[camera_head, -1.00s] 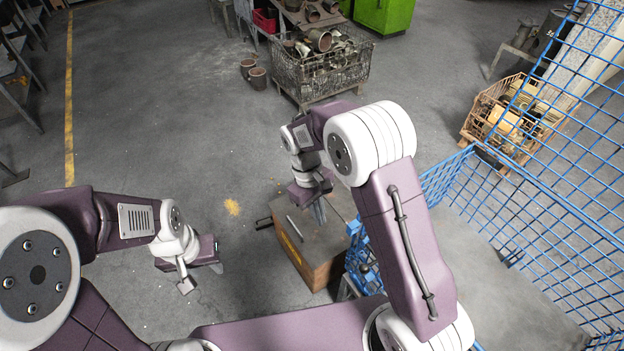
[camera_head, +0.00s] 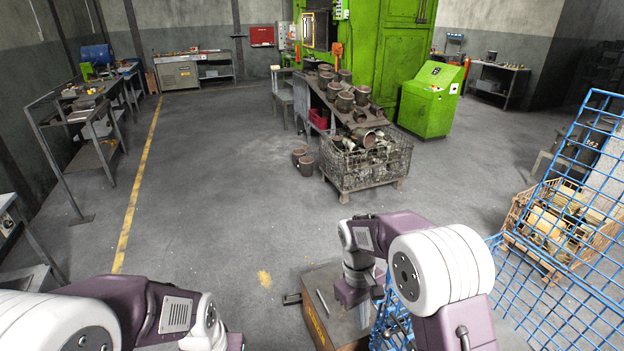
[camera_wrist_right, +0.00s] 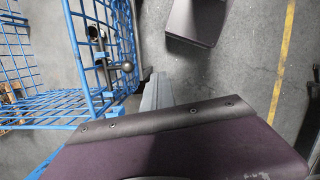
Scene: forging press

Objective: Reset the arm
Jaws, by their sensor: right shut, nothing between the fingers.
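My right arm (camera_head: 440,265) reaches forward from the bottom right of the head view, its elbow raised and its forearm bent down. My right gripper (camera_head: 365,312) points down over the right part of a box with a dark top and wooden sides. Its fingers also show in the right wrist view (camera_wrist_right: 157,92), shut with nothing between them. My left arm (camera_head: 125,305) comes in at the bottom left. Its wrist (camera_head: 206,322) shows, but its fingertips are below the picture's edge.
A blue mesh cage (camera_head: 560,225) stands close to the right of my right arm; it also fills the left of the right wrist view (camera_wrist_right: 95,60). A wire bin (camera_head: 372,172) of metal parts stands ahead, near a green cabinet (camera_head: 430,100).

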